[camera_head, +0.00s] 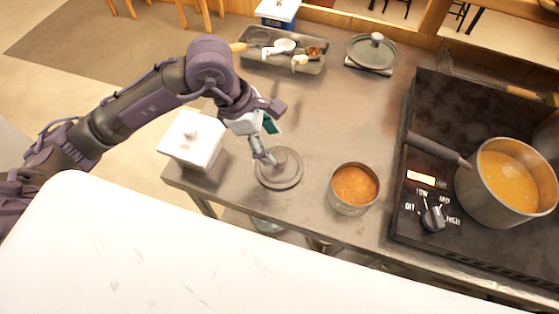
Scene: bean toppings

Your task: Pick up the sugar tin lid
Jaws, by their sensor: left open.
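A round grey lid (287,174) with a raised centre lies flat on the metal counter, near its front edge. I take it to be the sugar tin lid. My left gripper (266,158) reaches down from the left to the lid's centre. It is open; its fingers are small here and partly hidden, and I cannot tell whether they touch the lid's knob. An open round metal tin (349,207) with grainy orange-brown contents stands to the right of the lid. My right gripper is not in view.
A white lidded box (190,152) stands left of the lid. A grey tray (276,64) of utensils and a lidded pot (372,53) are at the back. A saucepan (490,203) of orange soup sits on the dark stove (440,115) at right. The middle counter is clear.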

